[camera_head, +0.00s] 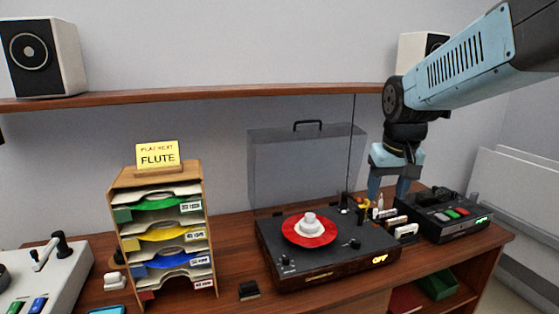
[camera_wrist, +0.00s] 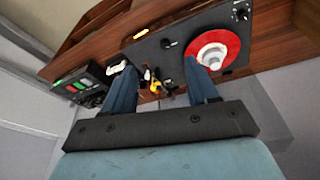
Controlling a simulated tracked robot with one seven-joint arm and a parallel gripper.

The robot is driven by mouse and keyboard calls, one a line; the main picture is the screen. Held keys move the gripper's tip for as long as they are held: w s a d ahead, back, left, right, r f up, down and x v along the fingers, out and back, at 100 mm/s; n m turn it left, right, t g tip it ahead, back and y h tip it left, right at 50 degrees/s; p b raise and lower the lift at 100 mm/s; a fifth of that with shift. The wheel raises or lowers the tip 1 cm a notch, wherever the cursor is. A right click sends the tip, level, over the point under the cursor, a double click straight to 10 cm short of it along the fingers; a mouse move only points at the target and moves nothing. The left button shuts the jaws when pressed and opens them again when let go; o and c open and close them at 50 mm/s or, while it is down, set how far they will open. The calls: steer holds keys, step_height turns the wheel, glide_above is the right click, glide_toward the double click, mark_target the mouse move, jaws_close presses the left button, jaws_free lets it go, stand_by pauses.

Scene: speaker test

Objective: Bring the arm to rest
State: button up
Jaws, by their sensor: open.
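My arm (camera_head: 465,68) reaches in from the upper right in the head view, bent so that its lower part hangs down. My gripper (camera_head: 388,194) points downward above the right part of the desk, behind and to the right of the record player (camera_head: 330,275). Its two blue fingers are apart with nothing held between them. In the wrist view my gripper (camera_wrist: 160,68) is also open, and small yellow and black items (camera_wrist: 154,82) show in the background between the fingers. How far the fingertips are above the desk is hard to tell.
A red record (camera_head: 309,231) lies on the player, whose clear lid stands open. A black device with buttons (camera_head: 452,214) stands to the right. A sleeve rack (camera_head: 160,240) with a "FLUTE" card (camera_head: 158,154) stands left. A shelf (camera_head: 200,98) with speakers runs behind.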

steer(key=s+r+t, duration=0.1)
steer(key=s+t, duration=0.1)
steer(key=s, duration=1.1)
steer(key=shift+r, duration=0.15)
